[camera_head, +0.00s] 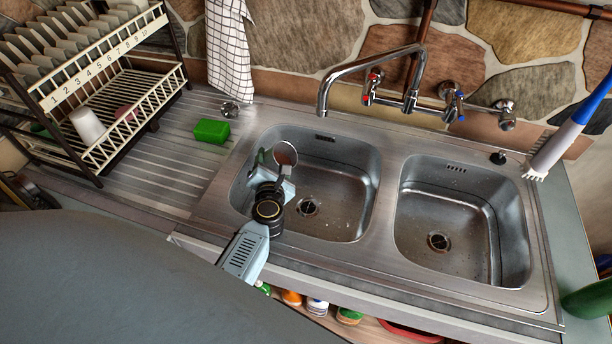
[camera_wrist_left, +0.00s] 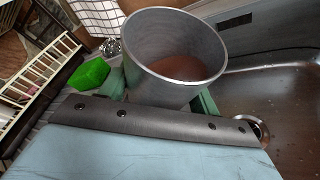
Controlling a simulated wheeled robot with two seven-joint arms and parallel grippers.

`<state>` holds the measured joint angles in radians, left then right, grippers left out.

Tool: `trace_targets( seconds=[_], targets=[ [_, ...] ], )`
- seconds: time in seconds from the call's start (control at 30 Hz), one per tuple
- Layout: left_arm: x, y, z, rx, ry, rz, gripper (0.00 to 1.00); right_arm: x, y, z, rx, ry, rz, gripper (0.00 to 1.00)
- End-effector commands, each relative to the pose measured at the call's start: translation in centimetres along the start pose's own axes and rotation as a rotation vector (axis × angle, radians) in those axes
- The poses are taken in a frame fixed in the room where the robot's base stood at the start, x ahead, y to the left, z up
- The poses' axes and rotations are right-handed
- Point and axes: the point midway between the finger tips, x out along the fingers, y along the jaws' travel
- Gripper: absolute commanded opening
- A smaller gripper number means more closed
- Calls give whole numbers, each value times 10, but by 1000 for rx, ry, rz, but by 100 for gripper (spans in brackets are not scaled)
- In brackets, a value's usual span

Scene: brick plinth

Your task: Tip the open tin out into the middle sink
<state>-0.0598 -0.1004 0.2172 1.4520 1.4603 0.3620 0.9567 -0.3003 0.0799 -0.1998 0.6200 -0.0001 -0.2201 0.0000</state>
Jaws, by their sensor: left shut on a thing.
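The open tin (camera_head: 285,153) is a grey metal cylinder, held above the left part of the left basin (camera_head: 345,190) in the head view. In the left wrist view the tin (camera_wrist_left: 150,90) is mouth-up, with reddish-brown contents (camera_wrist_left: 185,68) low inside. My left gripper (camera_head: 274,168) is shut on it, with green fingers on both sides in the left wrist view (camera_wrist_left: 160,97). The tin's lower part is hidden by the gripper. Two steel basins show in the head view, the left one and a right basin (camera_head: 462,205). My right gripper is not in view.
A chrome tap (camera_head: 325,90) arches over the back of the left basin. A green sponge (camera_head: 211,130) lies on the drainboard (camera_head: 160,165), beside a dish rack (camera_head: 110,130). A blue-and-white brush (camera_head: 565,140) stands at the right. Both basins look empty.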

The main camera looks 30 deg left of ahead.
Motion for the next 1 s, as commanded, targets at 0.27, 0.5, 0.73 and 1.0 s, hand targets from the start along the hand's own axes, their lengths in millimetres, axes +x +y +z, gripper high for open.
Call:
trace_targets(
  seconds=[0.27,0.5,0.73,1.0],
  targets=[
    [0,1,3,35,-10,15,39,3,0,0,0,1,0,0],
    [-1,2,5,63,-16,28,39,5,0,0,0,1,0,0],
    [-2,3,6,93,-23,40,39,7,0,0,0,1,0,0],
    [-2,5,8,124,-29,54,39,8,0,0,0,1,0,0]
  ],
)
